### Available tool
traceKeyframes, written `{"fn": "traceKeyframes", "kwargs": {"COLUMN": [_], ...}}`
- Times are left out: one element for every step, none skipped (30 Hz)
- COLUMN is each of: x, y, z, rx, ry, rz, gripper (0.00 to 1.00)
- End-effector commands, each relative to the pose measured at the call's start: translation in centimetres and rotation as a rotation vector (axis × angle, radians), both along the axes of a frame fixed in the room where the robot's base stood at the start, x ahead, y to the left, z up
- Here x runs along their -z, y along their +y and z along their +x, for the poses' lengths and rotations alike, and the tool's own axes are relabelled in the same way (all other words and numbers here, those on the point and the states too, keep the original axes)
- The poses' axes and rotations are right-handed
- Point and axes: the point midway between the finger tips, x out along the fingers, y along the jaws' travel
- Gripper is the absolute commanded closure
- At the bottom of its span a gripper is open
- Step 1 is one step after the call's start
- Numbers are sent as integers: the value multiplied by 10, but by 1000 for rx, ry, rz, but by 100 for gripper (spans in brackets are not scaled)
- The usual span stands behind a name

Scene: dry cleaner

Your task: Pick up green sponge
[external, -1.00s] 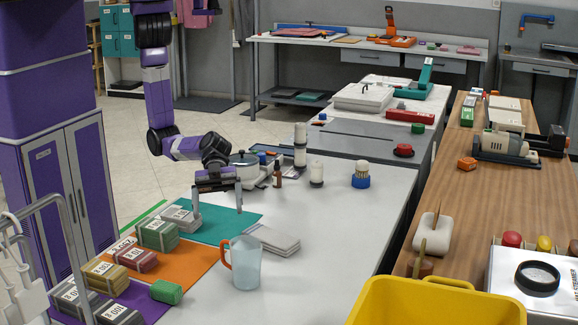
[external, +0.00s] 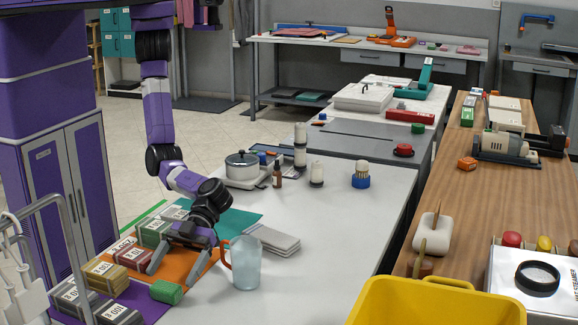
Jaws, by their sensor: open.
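The green sponge (external: 166,292) is a small green block lying at the edge of the purple mat (external: 143,305), near the orange mat. My gripper (external: 174,279) is over the orange mat (external: 190,268) with its fingers pointing down, spread apart and empty. One finger is by the stacked bundles, the other is toward the pitcher. The sponge lies just in front of the gripper in the external view, apart from the fingers as far as I can tell. Its whole top shows.
Banded bundles in green, red, yellow and grey (external: 105,276) stand along the mats left of the gripper. A clear pitcher with an orange handle (external: 246,264) stands close on the right, beside folded grey cloths (external: 278,240). The white table (external: 320,230) is clear farther right.

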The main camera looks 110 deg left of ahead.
Motion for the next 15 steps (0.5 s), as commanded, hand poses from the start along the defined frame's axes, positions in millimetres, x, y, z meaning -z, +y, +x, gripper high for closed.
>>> {"fn": "traceKeyframes", "kwargs": {"x": [2, 4, 7, 9, 11, 13, 15, 16, 17, 18, 19, 19, 19, 19, 19], "y": [-7, -10, -14, -17, -21, -25, -28, -30, -33, -34, -35, -36, -36, -36, -36], "z": [-1, 0, 0, 1, 1, 1, 1, 2, 2, 2, 2, 2, 2, 2, 2], "rx": [3, 3, 2, 1, 1, 2, 1, 2, 0, 0, 0, 0, 0, 0, -1], "ry": [3, 3, 3, 3, 2, 3, 2, 1, 0, 1, 1, 1, 1, 0, 0], "rz": [-1, 0, -1, -1, -1, 0, 0, 0, 0, 1, 1, 1, 1, 1, 1], "gripper": [11, 11, 11, 11, 11, 11, 11, 11, 11, 11, 11, 11, 11, 11, 11]}}
